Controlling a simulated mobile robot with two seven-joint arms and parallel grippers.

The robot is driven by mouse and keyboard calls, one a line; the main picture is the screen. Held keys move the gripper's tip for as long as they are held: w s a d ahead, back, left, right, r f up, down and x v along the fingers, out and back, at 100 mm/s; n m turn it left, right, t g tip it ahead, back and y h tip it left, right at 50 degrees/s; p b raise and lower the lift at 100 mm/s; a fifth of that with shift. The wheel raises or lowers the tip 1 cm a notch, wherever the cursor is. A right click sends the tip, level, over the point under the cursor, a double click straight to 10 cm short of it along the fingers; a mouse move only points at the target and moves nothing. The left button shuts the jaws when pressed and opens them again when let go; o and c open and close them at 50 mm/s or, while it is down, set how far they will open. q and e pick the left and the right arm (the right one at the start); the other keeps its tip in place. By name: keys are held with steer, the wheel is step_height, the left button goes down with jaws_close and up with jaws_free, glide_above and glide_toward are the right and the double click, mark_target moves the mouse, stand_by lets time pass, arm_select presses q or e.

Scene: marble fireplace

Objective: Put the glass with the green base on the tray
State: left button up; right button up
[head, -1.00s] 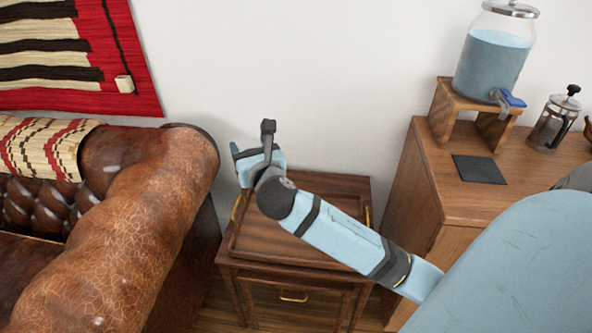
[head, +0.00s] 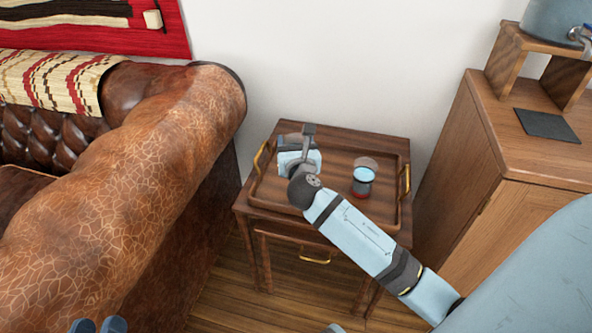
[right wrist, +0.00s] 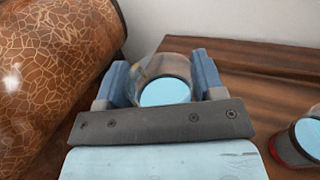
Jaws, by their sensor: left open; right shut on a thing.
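The wooden tray (head: 336,164) with gold handles lies on a small side table. My right gripper (head: 297,148) is over the tray's left part, shut on a glass. This glass (right wrist: 165,85) shows between the fingers in the right wrist view, with light blue liquid inside. Its base is hidden, so I cannot see its colour or whether it touches the tray. Another glass (head: 363,178), with a red base, stands on the right part of the tray; it also shows in the right wrist view (right wrist: 297,145). My left gripper (head: 98,325) shows only its fingertips at the bottom left.
A brown leather sofa (head: 140,180) stands left of the side table (head: 256,223). A wooden cabinet (head: 505,205) with a dark square mat (head: 547,125) and a drink dispenser (head: 556,22) on a stand is at the right. The wall is close behind.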

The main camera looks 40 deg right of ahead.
step_height(320, 180, down, 2)
steer(key=shift+f+b, duration=0.2)
steer(key=shift+b, duration=0.2)
step_height(320, 180, down, 4)
steer(key=shift+r+b, duration=0.15)
steer(key=shift+b, duration=0.95)
arm_select(q)
steer(key=f, duration=0.2)
steer(key=f+m, duration=0.1)
steer(key=shift+w+a+g, duration=0.15)
steer(key=shift+w+g, duration=0.15)
steer(key=shift+w, duration=0.05)
arm_select(e)
steer(key=shift+f, duration=0.2)
steer(key=o, duration=1.6)
steer(key=shift+r, duration=0.15)
